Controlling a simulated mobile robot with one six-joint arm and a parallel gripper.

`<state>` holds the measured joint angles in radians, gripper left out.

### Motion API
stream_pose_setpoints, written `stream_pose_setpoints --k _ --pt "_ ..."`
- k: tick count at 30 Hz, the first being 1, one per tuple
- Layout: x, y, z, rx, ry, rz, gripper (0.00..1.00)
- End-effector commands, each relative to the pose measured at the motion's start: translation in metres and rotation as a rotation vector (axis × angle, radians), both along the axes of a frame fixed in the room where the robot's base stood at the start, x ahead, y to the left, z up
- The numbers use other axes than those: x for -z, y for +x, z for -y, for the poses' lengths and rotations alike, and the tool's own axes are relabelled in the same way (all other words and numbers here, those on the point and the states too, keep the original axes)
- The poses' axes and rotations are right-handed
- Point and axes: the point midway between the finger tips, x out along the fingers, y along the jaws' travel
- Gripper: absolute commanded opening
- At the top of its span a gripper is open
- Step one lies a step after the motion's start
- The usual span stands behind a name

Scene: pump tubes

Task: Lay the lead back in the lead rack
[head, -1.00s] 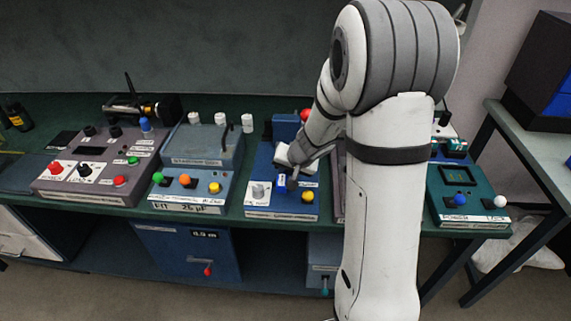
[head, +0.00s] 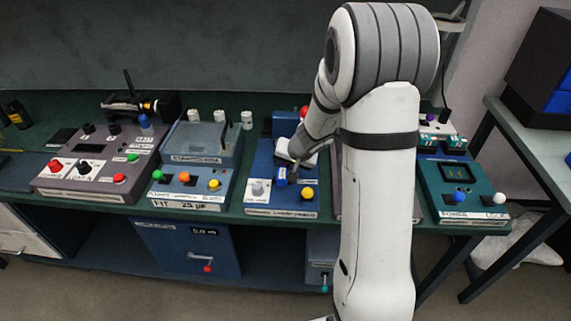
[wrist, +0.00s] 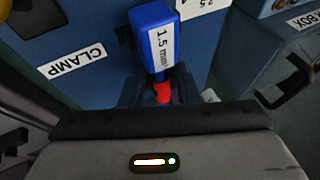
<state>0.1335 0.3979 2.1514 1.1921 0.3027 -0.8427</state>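No thing that I can name as the lead or the lead rack with certainty shows. My gripper (wrist: 160,98) is low over the front of a blue device (head: 262,170). In the wrist view a blue block (wrist: 152,18) with a "1.5 mm" label lies just ahead of the fingers. A small red piece (wrist: 162,93) is at its near end, between my dark fingers. Whether the fingers touch it is unclear. The blue block also shows in the head view (head: 281,177), beside a yellow knob (head: 307,193). A "CLAMP" label (wrist: 72,62) is on the surface below. My arm hides part of the bench.
A blue-grey device (head: 193,190) with coloured knobs and a grey control box (head: 92,168) stand to the left. A teal device (head: 463,190) stands right of my arm. A side table (head: 525,140) is at the far right. Drawers are under the bench.

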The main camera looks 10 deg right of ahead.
Motion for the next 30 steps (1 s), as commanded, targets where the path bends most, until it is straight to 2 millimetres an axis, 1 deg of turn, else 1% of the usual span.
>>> stream_pose_setpoints --k 12,15,18,22,25,28,30 --pt "-0.004 -0.001 0.0 0.0 0.001 -0.002 0.31" --pt "-0.021 -0.009 0.004 -0.002 -0.001 0.005 0.31" --pt "-0.035 -0.018 0.009 -0.001 0.0 0.004 0.31" --pt "-0.052 -0.027 0.013 -0.003 0.0 0.003 0.31" --pt "-0.06 -0.032 0.016 -0.002 0.0 0.002 0.31" --pt "-0.067 -0.038 0.014 -0.013 0.0 0.001 0.31" --pt "-0.076 -0.045 0.008 -0.036 -0.001 0.0 0.31"
